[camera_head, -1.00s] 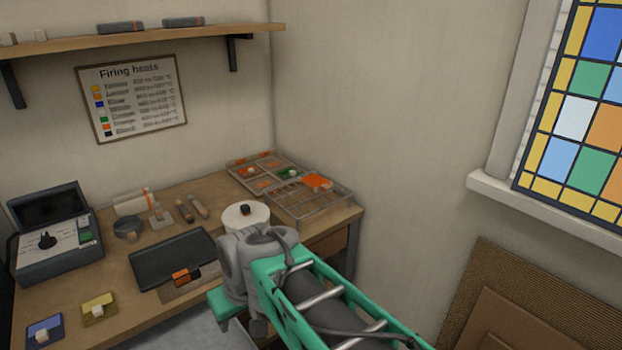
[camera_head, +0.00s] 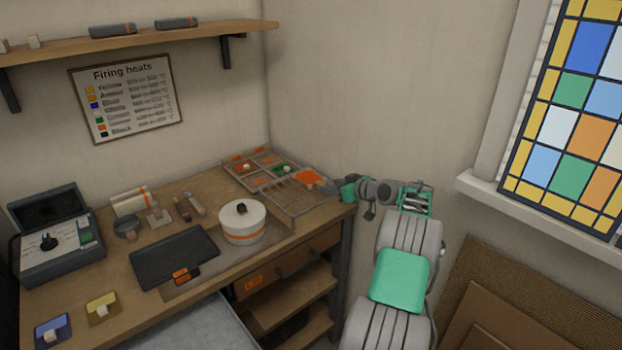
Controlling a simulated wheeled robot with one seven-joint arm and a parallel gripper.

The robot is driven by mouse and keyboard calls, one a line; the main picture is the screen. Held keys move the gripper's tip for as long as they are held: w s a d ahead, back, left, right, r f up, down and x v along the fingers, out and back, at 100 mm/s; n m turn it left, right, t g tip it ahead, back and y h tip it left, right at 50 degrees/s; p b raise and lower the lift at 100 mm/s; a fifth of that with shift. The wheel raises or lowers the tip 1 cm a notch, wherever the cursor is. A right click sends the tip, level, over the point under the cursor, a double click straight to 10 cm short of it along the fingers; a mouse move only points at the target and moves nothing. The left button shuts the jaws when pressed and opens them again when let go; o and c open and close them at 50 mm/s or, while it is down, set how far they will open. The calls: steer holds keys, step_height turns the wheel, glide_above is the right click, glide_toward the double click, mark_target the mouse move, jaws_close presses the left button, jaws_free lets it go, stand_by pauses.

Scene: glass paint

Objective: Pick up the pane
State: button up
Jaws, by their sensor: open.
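An orange pane (camera_head: 308,177) lies on the right part of the wire rack (camera_head: 297,205) at the back right of the bench. My gripper (camera_head: 332,188) is open and reaches in from the right, just beside the orange pane; I cannot tell whether they touch. Its fingers are small and partly merge with the rack's edge. A green pane (camera_head: 284,169) with a pale knob lies in the sectioned tray behind. A blue pane (camera_head: 52,331) and a yellow pane (camera_head: 103,308), each with a pale block on it, lie at the bench's front left.
A round white pot (camera_head: 242,224) with a dark knob stands left of the rack. A dark flat plate (camera_head: 174,258), a grey box with a dial (camera_head: 56,243) and small tools are further left. A wall and a window (camera_head: 573,130) are on the right.

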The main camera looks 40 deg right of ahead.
mark_target(323, 184)
steer(key=p+x, duration=0.1)
steer(key=x, duration=0.3)
steer(key=shift+w+d, duration=0.15)
steer(key=shift+f, duration=0.1)
steer(key=shift+c, duration=0.6)
jaws_close()
